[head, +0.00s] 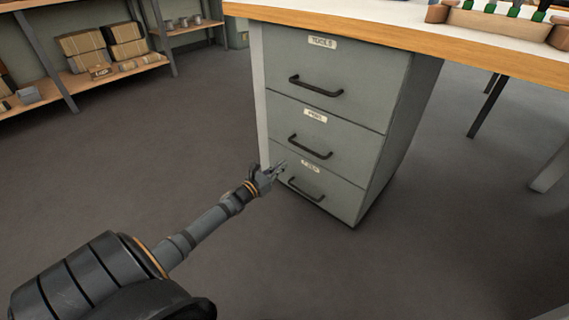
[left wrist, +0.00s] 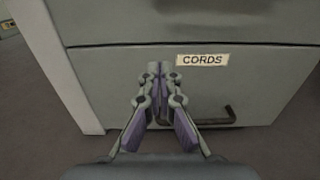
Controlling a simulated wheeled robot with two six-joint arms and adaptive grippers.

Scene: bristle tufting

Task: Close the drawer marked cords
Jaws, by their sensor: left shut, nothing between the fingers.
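The drawer marked cords (left wrist: 250,80) is the bottom one of three in a grey-green cabinet (head: 395,130); it also shows in the head view (head: 335,195). Its front looks flush with the drawers above. The CORDS label (left wrist: 202,60) is clear in the left wrist view. Its black handle (left wrist: 218,118) is partly behind my gripper there. My left gripper (head: 283,166) is shut and empty, in front of the drawer's upper left part, left of the label. I cannot tell whether the fingertips touch the front. My right gripper is not in view.
Two more drawers, the top one marked TOOLS (head: 322,43), sit above and look closed. A wood-edged worktop (head: 400,45) overhangs the cabinet. A shelf with boxes (head: 85,45) stands at the back left. The floor (head: 130,160) left of the cabinet is clear.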

